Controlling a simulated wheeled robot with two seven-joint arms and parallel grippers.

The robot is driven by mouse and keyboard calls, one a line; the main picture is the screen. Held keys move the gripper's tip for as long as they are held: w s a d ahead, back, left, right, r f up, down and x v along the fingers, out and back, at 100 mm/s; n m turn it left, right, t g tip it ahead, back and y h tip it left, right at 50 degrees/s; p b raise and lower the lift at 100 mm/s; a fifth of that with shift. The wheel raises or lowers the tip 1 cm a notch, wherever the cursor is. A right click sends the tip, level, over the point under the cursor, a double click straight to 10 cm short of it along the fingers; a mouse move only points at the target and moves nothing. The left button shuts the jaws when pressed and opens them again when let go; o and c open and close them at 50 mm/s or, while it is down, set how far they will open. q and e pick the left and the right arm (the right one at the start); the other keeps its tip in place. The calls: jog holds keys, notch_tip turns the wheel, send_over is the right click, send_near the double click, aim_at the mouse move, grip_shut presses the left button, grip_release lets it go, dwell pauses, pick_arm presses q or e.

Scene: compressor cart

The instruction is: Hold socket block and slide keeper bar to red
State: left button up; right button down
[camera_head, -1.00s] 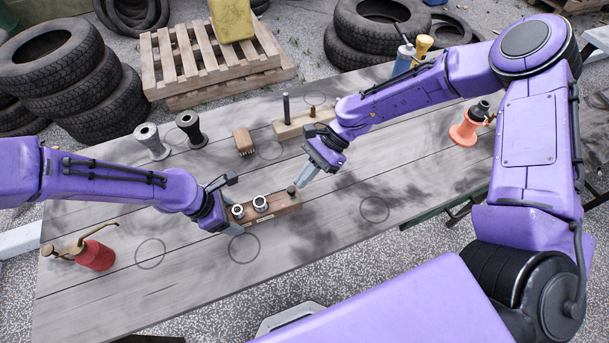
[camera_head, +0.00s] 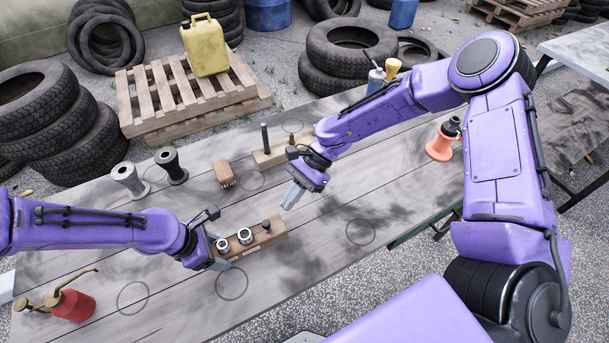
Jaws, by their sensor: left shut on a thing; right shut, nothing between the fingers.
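The socket block (camera_head: 258,241) is a long brown wooden block on the table. My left gripper (camera_head: 213,248) is shut on the block's left end. My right gripper (camera_head: 292,196) is shut and empty, above and to the right of the knob, apart from the block. I cannot make out a separate keeper bar or a red mark on the block at this size.
A wooden base with an upright post (camera_head: 266,156), a brown brush (camera_head: 223,174) and two spools (camera_head: 171,166) stand behind. The table (camera_head: 330,245) is clear right of the block.

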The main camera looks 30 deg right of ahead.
jog(key=v, duration=0.9)
jog(key=shift+r, duration=0.2)
pick_arm(q)
jog(key=o, duration=1.3)
